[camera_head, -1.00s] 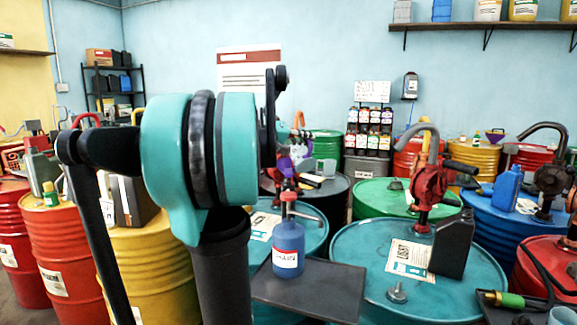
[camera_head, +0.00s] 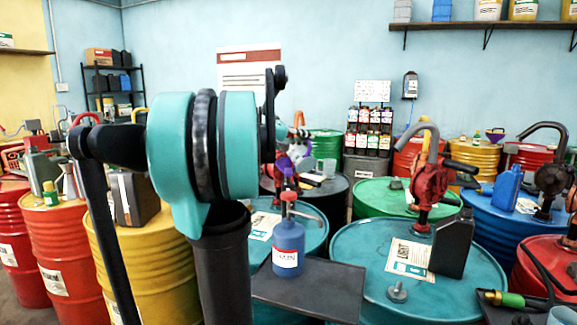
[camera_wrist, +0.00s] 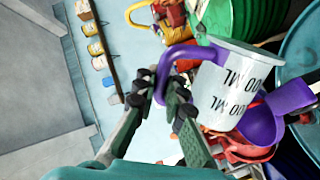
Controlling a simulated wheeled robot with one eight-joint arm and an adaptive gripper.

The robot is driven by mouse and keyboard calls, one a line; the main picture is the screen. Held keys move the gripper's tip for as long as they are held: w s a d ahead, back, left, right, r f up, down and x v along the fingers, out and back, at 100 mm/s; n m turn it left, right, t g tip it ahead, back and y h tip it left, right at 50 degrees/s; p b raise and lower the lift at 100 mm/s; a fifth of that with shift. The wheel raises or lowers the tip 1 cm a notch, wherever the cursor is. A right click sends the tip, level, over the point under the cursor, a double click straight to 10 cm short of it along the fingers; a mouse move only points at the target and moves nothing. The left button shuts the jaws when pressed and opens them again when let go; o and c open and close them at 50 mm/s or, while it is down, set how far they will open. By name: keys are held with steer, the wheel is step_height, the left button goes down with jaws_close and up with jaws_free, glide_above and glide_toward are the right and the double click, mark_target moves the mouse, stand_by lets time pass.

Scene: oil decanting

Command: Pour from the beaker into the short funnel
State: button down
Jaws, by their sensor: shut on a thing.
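The beaker (camera_wrist: 225,88) is pale with dark ML markings and a purple handle (camera_wrist: 178,58). In the wrist view my gripper (camera_wrist: 160,92) is shut on that handle, and the beaker shows at a slant. A purple funnel (camera_wrist: 262,128) shows close beside the beaker's lower right side; I cannot tell whether they touch. In the head view a purple funnel (camera_head: 284,163) shows above the blue bottle, right of my arm. My gripper and the held beaker are mostly hidden or too small to tell there. No liquid stream is visible.
Coloured drums crowd both sides, including a yellow drum (camera_head: 145,250) at left.

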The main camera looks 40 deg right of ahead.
steer(key=shift+w, duration=0.25)
stand_by(0.3)
steer(key=shift+w+d+r+n+g, duration=0.15)
steer(key=shift+w+r+n, duration=0.15)
steer(key=shift+w+n, duration=0.15)
steer(key=shift+w+d+r+n+g, duration=0.15)
steer(key=shift+w+r+n, duration=0.15)
steer(key=shift+n, duration=0.25)
stand_by(0.4)
steer(key=shift+w+d+r+n+p, duration=0.15)
steer(key=shift+w+n+p, duration=0.1)
steer(key=shift+w, duration=0.25)
steer(key=shift+w+r+n+p, duration=0.1)
steer(key=shift+w+n+p, duration=0.1)
steer(key=shift+w, duration=0.25)
steer(key=shift+w+r, duration=0.1)
steer(key=shift+w, duration=0.2)
steer(key=shift+w+d+n, duration=0.15)
steer(key=shift+w+n, duration=0.1)
steer(key=shift+w, duration=0.05)
steer(key=shift+w+r, duration=0.2)
steer(key=shift+w, duration=0.05)
